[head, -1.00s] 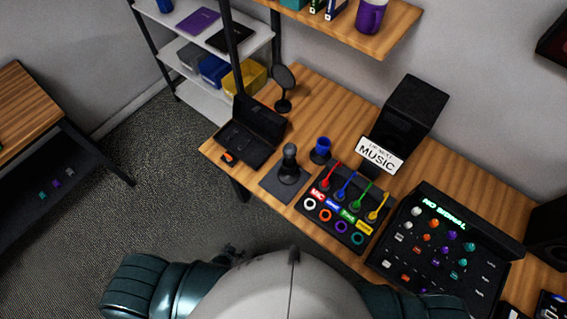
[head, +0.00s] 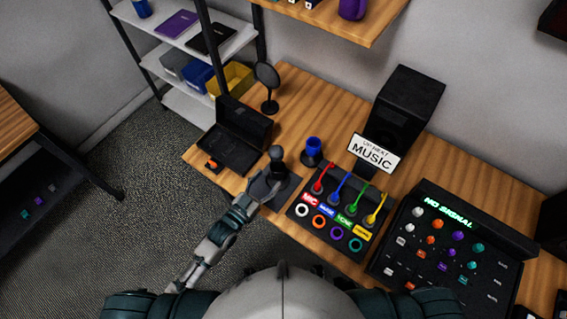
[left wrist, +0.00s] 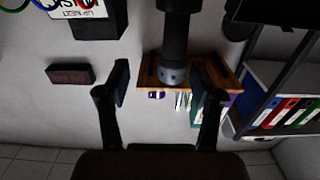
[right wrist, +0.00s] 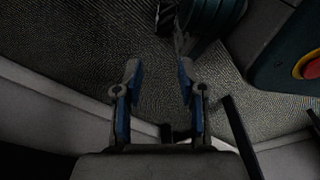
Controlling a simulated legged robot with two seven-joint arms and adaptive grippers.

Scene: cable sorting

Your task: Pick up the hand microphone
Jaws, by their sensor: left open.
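The hand microphone (head: 277,156) is dark and stands upright on a dark mat (head: 290,192) near the table's front edge. My left gripper (head: 264,186) has come in low beside it from the front left. In the left wrist view, a dark cylinder with a grey band, which looks like the microphone (left wrist: 174,40), hangs between and beyond the open fingertips of my left gripper (left wrist: 160,76). I cannot tell whether they touch it. My right gripper (right wrist: 158,78) is open and empty, over the carpet, away from the table.
An open black case (head: 228,153) lies left of the mat, with a round mirror-like stand (head: 268,85) behind it. A blue cup-like object (head: 313,148) stands behind right. A cable board (head: 329,224) and mixer (head: 439,252) are to the right.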

